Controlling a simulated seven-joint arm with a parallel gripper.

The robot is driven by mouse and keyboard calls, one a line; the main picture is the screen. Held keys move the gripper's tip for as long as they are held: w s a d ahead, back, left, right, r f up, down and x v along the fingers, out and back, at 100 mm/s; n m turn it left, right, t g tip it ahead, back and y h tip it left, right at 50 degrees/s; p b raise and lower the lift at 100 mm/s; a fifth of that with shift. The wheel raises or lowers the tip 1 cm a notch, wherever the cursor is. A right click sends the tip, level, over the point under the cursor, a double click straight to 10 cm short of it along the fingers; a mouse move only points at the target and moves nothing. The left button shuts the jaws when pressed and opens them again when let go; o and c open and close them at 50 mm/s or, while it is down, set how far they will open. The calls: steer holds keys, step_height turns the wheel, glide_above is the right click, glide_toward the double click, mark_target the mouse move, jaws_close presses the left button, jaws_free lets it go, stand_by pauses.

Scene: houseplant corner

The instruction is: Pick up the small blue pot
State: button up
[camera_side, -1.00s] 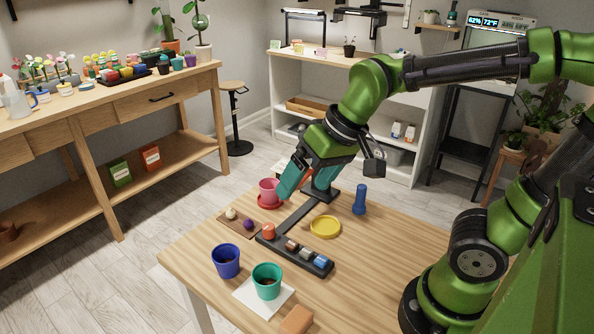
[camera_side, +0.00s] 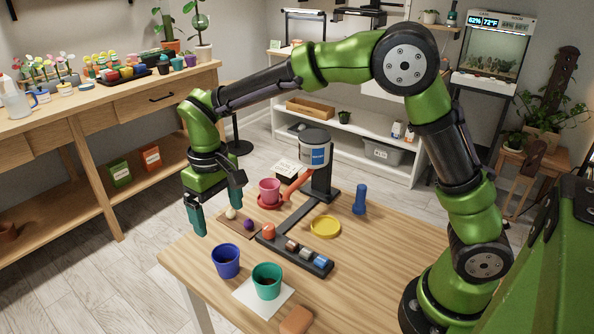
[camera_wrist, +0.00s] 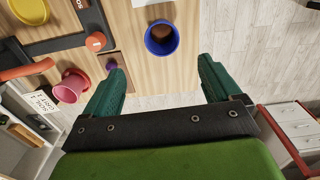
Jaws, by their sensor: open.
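The small blue pot (camera_side: 226,261) stands upright near the front left edge of the wooden table, with dark contents inside. In the wrist view the blue pot (camera_wrist: 162,38) shows beyond and between the two fingertips. My gripper (camera_side: 217,206) is open and empty, fingers pointing down, above the table's left edge and behind the pot. Its teal fingers (camera_wrist: 158,75) are wide apart in the wrist view and do not touch the pot.
A teal pot (camera_side: 267,281) on a white sheet stands right of the blue pot. A board (camera_side: 236,229) with a purple ball lies behind it. A black stand (camera_side: 322,187), a pink pot (camera_side: 270,190) and a yellow saucer (camera_side: 325,227) are farther back.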

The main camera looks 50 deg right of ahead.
mark_target(227, 260)
steer(key=f, duration=1.2)
steer(key=shift+s+a+f, duration=0.1)
steer(key=shift+a, duration=0.1)
steer(key=shift+c, duration=0.5)
steer(key=c, duration=1)
